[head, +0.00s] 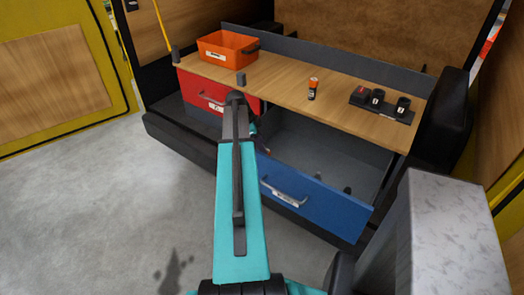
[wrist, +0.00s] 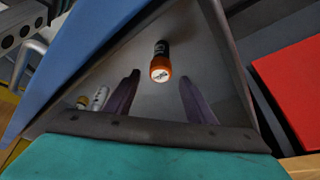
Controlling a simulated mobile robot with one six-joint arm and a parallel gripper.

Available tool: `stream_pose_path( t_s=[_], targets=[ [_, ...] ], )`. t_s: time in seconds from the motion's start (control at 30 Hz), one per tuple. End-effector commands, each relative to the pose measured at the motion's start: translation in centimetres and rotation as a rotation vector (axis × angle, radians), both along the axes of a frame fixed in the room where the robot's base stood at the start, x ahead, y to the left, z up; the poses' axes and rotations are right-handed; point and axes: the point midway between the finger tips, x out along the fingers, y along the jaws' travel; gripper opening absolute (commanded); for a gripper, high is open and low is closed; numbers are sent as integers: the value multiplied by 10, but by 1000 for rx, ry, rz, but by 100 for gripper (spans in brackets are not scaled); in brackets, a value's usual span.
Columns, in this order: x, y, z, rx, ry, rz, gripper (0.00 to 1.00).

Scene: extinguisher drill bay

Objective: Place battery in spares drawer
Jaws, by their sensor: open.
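In the wrist view a black battery with an orange end (wrist: 160,62) shows against the grey floor of the open blue drawer (wrist: 85,50). My gripper (wrist: 159,80) is open, one dark finger on each side of the battery, with gaps between. Whether the battery stands or touches the floor is not clear. In the head view the blue drawer (head: 310,203) is pulled out, its label unreadable. My arm hides the gripper and that battery there. Another orange-and-black battery (head: 313,88) stands on the wooden bench top (head: 275,85).
The closed red drawer (head: 212,92) is left of the blue one. An orange bin (head: 228,48) and a black holder with dark cylinders (head: 382,104) are on the bench. Pale cylinders (wrist: 98,98) lie in the blue drawer. A grey block (head: 450,230) stands at the right.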

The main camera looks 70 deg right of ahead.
Motion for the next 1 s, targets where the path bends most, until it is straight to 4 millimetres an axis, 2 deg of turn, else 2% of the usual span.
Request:
stream_pose_path(
  t_s=[0.63, 1.0],
  targets=[
    [24, 14, 65, -1, -1, -1, 50],
    [29, 18, 82, 0, 0, 0, 50]
  ],
)
